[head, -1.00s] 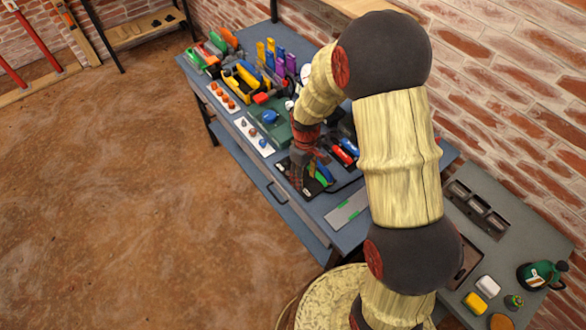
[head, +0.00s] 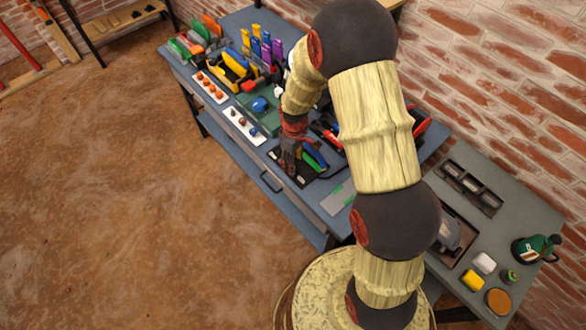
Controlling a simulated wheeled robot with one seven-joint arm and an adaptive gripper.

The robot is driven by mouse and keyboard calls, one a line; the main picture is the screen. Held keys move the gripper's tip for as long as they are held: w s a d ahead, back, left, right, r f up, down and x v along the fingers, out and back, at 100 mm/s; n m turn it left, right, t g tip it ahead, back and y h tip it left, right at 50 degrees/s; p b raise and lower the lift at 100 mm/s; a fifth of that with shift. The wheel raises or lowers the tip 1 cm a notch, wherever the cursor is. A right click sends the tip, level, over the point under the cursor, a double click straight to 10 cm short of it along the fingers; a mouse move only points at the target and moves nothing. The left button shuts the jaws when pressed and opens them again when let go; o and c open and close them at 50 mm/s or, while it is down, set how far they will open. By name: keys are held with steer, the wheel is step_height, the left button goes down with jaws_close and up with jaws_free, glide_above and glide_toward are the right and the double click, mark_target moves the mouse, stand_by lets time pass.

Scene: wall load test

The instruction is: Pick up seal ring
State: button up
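I cannot make out a seal ring for certain; it may be too small or hidden by my arm. My gripper (head: 289,163) is dark with red parts and points down over the left part of a black tray (head: 305,181) on the blue-grey workbench (head: 225,128). Green and blue handled tools (head: 314,157) lie in that tray, just right of my gripper. The fingers are small and dark against the tray, so their opening and any contact do not show clearly.
White strips with orange pieces (head: 210,87) and with small knobs (head: 243,126) lie left of a green mat (head: 262,112). A yellow toolbox (head: 232,70) stands farther back. Brick wall stands behind.

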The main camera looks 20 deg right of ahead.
step_height(320, 180, down, 3)
steer(key=shift+r, duration=0.15)
steer(key=c, duration=0.7)
steer(key=shift+c, duration=0.4)
